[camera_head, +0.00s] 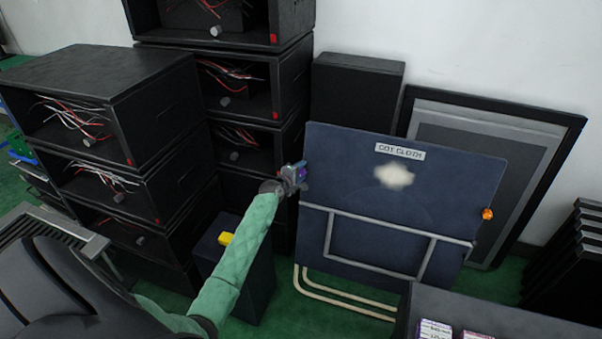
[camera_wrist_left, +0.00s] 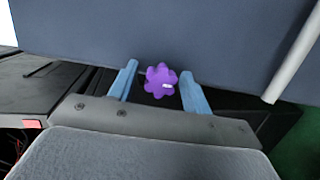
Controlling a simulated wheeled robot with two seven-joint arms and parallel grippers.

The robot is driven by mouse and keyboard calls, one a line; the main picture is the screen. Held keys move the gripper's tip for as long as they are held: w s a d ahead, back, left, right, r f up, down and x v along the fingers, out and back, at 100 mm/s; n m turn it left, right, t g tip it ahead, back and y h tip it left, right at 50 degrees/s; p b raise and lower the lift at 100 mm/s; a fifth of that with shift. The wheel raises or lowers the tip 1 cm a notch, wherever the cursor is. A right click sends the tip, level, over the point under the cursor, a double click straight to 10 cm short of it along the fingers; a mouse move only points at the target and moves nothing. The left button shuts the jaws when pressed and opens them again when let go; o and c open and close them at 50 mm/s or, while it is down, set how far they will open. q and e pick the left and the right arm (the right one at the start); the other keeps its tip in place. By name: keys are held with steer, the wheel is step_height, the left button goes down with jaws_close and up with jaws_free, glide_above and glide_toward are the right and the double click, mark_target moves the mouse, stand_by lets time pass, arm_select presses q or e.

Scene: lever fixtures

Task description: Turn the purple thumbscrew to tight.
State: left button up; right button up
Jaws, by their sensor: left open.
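The purple thumbscrew (camera_wrist_left: 161,81) shows in the left wrist view as a lobed knob with a small white mark on its lower right. It is at the left edge of the dark blue panel (camera_head: 340,180). My left gripper (camera_head: 299,174) is open, with its two blue fingers on either side of the thumbscrew; I cannot tell whether they touch it. In the head view the gripper mostly hides the thumbscrew. My right gripper is not in view.
An orange knob (camera_head: 487,214) sits on the panel's right edge. A pale tubular frame (camera_head: 400,229) crosses the panel's lower part. Black open boxes with wires (camera_head: 90,150) are stacked at left. A dark bin with a yellow part (camera_head: 226,239) stands beside my left forearm.

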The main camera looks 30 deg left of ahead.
arm_select(q)
steer(key=b+v, duration=0.1)
steer(key=v, duration=0.6)
steer(key=shift+s, duration=0.35)
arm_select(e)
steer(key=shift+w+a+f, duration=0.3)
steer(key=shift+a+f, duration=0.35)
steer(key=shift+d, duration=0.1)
